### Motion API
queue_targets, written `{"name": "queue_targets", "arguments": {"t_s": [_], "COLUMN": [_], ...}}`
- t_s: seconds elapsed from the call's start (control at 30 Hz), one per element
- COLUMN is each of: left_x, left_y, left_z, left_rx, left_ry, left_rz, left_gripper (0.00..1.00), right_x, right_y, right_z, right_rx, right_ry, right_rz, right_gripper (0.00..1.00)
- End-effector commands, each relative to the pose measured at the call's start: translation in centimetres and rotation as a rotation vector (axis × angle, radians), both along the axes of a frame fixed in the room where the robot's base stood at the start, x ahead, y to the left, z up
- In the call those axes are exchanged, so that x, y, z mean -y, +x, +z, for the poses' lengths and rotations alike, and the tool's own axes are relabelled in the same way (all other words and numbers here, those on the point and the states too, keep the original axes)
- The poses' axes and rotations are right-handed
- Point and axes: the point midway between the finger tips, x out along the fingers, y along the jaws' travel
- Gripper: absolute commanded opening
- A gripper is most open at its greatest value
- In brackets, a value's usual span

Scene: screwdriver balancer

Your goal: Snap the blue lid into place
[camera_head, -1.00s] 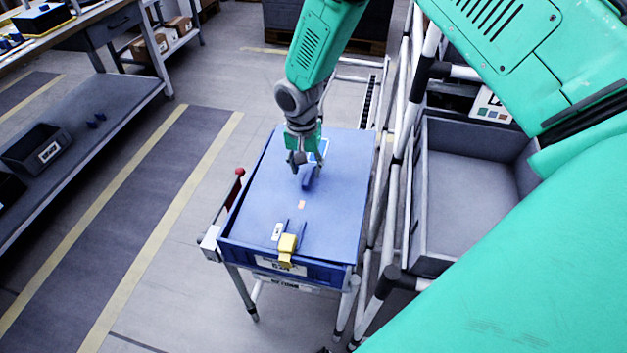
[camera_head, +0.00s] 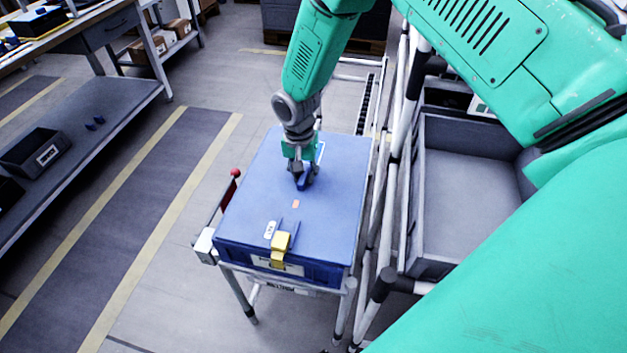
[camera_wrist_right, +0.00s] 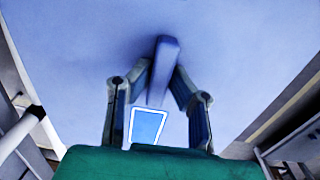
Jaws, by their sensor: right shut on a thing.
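The blue lid (camera_head: 325,215) covers the top of the blue crate (camera_head: 322,272) on a metal stand. A blue upright handle stands on the lid; it shows clearly in the right wrist view (camera_wrist_right: 164,55). My right gripper (camera_head: 302,182) points down at the lid and is shut on this handle, one finger on each side. A yellow latch (camera_head: 281,245) sits at the crate's front edge, over the lid's edge. Whether the lid is fully seated cannot be told. My left gripper is not in view.
The metal stand (camera_head: 238,297) holds the crate, with a red knob (camera_head: 236,173) at its left. A grey bin (camera_head: 465,200) and pipe frame stand close on the right. A workbench (camera_head: 80,130) is at the left, with open floor between.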

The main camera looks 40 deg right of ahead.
Motion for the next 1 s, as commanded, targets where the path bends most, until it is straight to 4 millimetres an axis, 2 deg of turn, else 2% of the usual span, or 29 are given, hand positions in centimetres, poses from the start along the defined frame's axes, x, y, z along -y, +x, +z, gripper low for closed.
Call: {"name": "queue_targets", "arguments": {"t_s": [0.13,0.83,1.0], "left_x": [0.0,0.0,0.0], "left_y": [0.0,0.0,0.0], "left_z": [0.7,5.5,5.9], "left_rx": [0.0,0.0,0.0], "left_ry": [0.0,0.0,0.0], "left_rz": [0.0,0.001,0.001], "left_gripper": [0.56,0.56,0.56], "right_x": [0.0,0.0,-0.1], "right_y": [-0.3,-0.3,-0.3], "right_z": [0.6,6.4,7.1], "right_rx": [-0.009,-0.004,-0.004], "right_ry": [-0.006,-0.006,-0.006], "right_rz": [-0.001,0.0,0.0], "right_gripper": [0.0,0.0,0.0]}}
